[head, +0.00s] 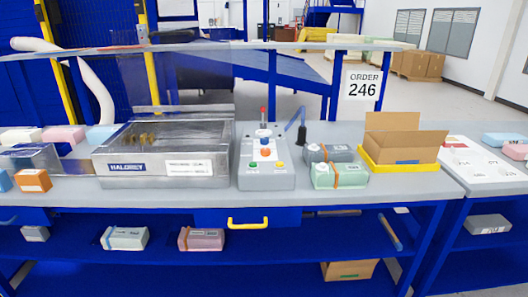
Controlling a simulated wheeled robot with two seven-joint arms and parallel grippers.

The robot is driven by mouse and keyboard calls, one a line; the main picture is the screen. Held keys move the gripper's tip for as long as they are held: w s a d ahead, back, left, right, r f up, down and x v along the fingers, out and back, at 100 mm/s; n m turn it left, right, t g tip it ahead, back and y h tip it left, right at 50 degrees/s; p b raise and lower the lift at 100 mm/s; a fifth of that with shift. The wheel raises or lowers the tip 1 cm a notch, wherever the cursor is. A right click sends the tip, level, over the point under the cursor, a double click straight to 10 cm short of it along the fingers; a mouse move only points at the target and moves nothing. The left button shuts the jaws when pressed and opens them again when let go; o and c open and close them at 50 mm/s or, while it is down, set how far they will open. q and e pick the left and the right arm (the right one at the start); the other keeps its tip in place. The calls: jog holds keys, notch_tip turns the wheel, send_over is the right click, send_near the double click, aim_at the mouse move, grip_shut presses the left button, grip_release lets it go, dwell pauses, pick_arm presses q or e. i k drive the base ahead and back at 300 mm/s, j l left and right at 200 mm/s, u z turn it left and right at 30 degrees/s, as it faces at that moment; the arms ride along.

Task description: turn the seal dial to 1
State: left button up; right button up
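A grey control box (266,178) stands on the bench just right of a metal machine with a clear raised lid, labelled HALGREY (160,168). Neither of my grippers is in view.
Strapped foam packs, one grey (328,152) and one green (340,176), lie right of the box. An open carton (403,140) sits in a yellow tray (398,168). A drawer with a yellow handle (248,223) is below. The bench front before the box is clear.

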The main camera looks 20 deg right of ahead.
aim_at(265, 152)
jog(key=i+j+z, duration=0.15)
jog(key=i, duration=0.3)
jog(key=i+j+z, duration=0.2)
jog(key=i, duration=0.25)
jog(key=i+j+z, duration=0.15)
jog(key=i, duration=0.25)
jog(key=j, duration=0.1)
